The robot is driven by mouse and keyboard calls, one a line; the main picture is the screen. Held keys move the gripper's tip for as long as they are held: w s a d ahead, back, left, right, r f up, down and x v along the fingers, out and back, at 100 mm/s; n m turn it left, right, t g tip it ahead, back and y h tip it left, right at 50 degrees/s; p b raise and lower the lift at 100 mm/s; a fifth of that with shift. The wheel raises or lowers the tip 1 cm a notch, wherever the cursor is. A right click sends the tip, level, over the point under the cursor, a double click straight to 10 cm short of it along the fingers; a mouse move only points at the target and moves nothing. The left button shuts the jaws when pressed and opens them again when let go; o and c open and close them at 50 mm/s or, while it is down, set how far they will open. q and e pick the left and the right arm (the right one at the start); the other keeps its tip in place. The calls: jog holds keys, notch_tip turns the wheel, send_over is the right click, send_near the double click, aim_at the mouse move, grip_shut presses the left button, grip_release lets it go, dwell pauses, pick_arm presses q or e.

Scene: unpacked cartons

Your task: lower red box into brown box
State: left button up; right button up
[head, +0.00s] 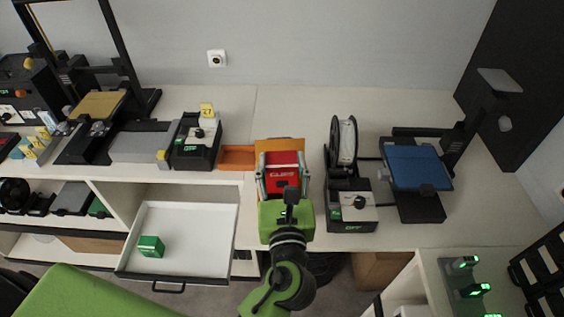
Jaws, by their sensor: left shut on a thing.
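The red box (282,170), with white lettering, is held between the fingers of my left gripper (284,181). The gripper is shut on its sides. The brown box (281,144) is on the white worktop, with its rear flap showing behind the red box. An orange-brown flap (238,158) extends to the left. The red box is over the opening of the brown box, and I cannot tell how deep it sits. The gripper body and the red box hide the front and inside of the brown box. My right gripper is not in view.
A black and white device with a spool (345,142) stands close on the right. Another black device (198,143) stands on the left. A blue-bed printer (415,168) is further right. An open white drawer (180,225) holds a green box (151,246).

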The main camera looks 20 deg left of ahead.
aim_at(282, 185)
pick_arm(q)
jog(key=shift+f+b, duration=1.6)
jog(key=shift+f, duration=1.3)
jog(key=o, duration=1.2)
notch_tip(282, 185, up, 11)
jog(key=p, duration=1.2)
